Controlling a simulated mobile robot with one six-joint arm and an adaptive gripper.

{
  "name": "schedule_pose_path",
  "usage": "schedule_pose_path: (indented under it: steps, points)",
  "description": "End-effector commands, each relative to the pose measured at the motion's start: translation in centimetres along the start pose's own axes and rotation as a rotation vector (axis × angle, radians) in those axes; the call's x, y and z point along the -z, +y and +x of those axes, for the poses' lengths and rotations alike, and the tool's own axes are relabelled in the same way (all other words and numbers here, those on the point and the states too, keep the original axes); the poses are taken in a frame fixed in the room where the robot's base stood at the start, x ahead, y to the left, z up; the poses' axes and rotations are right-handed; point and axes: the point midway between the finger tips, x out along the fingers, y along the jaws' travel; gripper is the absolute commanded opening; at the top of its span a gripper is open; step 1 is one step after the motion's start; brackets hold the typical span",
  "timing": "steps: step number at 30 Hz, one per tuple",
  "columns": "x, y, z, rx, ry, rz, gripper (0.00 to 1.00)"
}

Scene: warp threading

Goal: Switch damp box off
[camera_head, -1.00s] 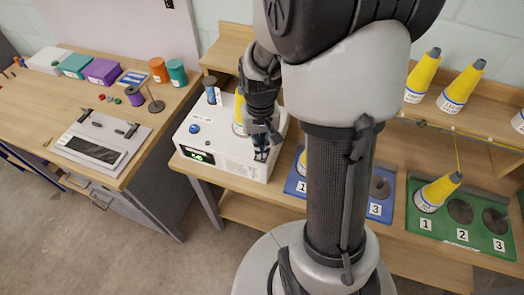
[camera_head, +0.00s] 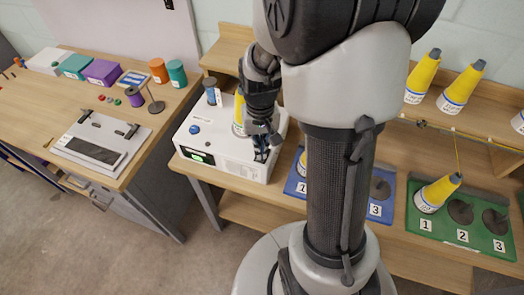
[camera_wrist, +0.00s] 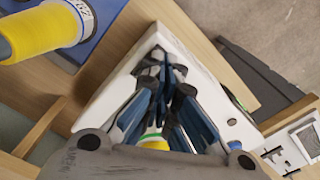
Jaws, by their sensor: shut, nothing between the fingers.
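The damp box (camera_head: 228,157) is a white box on the bench left of my arm. Its front face has a dark display (camera_head: 197,158) with a green lit part, and a blue knob (camera_head: 194,129) sits on its top left. My gripper (camera_head: 261,153) is shut and empty at the right end of the box's front. Its fingers cover that part of the box, so any switch there is hidden, and I cannot tell whether they touch. In the wrist view the closed blue-grey fingers (camera_wrist: 168,73) lie over the white box (camera_wrist: 197,52).
A yellow cone (camera_head: 239,115) and a dark blue spool (camera_head: 211,91) stand at the box's top. A blue mat (camera_head: 386,215) and a green mat (camera_head: 440,230) with pegs lie to the right. A side table (camera_head: 75,175) with spools stands left. Open floor lies in front.

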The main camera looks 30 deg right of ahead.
Motion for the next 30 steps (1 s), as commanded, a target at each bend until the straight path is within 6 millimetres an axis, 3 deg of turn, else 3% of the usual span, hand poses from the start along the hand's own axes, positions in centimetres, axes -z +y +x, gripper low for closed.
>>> schedule_pose_path:
  steps: [30]
  points:
    - [0.0, 0.0, 1.4, 0.0, -0.001, 0.0, 0.0]
